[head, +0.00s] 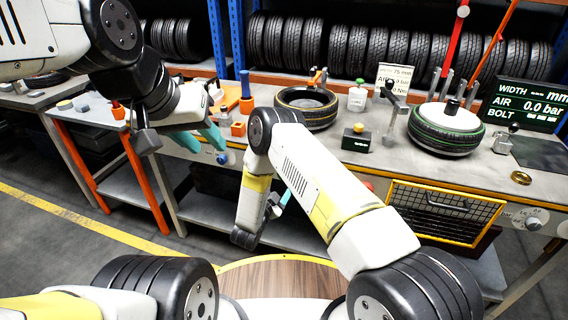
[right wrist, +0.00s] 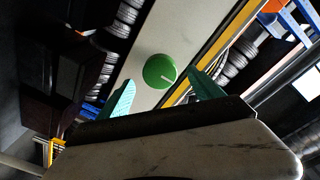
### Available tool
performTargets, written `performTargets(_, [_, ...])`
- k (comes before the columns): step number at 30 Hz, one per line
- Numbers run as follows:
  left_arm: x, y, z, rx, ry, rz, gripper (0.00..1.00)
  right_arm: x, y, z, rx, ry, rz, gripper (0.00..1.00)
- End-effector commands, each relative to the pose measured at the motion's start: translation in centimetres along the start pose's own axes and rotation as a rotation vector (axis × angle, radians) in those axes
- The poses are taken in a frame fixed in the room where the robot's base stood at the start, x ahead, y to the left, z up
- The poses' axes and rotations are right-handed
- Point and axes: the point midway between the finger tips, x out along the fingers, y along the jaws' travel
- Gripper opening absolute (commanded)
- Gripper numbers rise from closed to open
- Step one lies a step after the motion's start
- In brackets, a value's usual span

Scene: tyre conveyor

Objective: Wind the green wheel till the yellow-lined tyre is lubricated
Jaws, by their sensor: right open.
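The yellow-lined tyre (head: 306,106) lies flat on the bench in the head view, behind my right arm. In the head view the right arm hides the green wheel and most of that gripper. My left gripper (head: 200,140) is open and empty near the bench's front edge, fingers pointing down.
A green-lined tyre (head: 445,132) lies at the bench's right. A blue knob (head: 222,158) and a red one (head: 368,186) sit along the front.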

Motion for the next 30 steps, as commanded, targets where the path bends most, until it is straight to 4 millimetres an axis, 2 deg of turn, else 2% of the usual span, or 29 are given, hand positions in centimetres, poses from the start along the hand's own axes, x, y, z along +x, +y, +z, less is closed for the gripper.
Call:
performTargets(3, [0.0, 0.0, 0.0, 0.000, 0.000, 0.000, 0.36, 2.0, 0.0, -0.1, 0.000, 0.002, 0.000, 0.75])
performTargets(7, [0.0, 0.0, 0.0, 0.000, 0.000, 0.000, 0.36, 3.3, 0.0, 0.0, 0.001, -0.001, -0.001, 0.75])
performTargets(18, [0.0, 0.0, 0.0, 0.000, 0.000, 0.000, 0.36, 4.0, 0.0, 0.0, -0.001, -0.002, 0.000, 0.75])
performTargets(27, [0.0, 0.0, 0.0, 0.000, 0.000, 0.000, 0.36, 4.0, 0.0, 0.0, -0.001, -0.002, 0.000, 0.17])
performTargets(28, [0.0, 0.0, 0.0, 0.000, 0.000, 0.000, 0.36, 4.0, 0.0, 0.0, -0.001, -0.002, 0.000, 0.13])
performTargets(30, [0.0, 0.0, 0.0, 0.000, 0.000, 0.000, 0.36, 4.0, 0.0, 0.0, -0.002, -0.002, 0.000, 0.13])
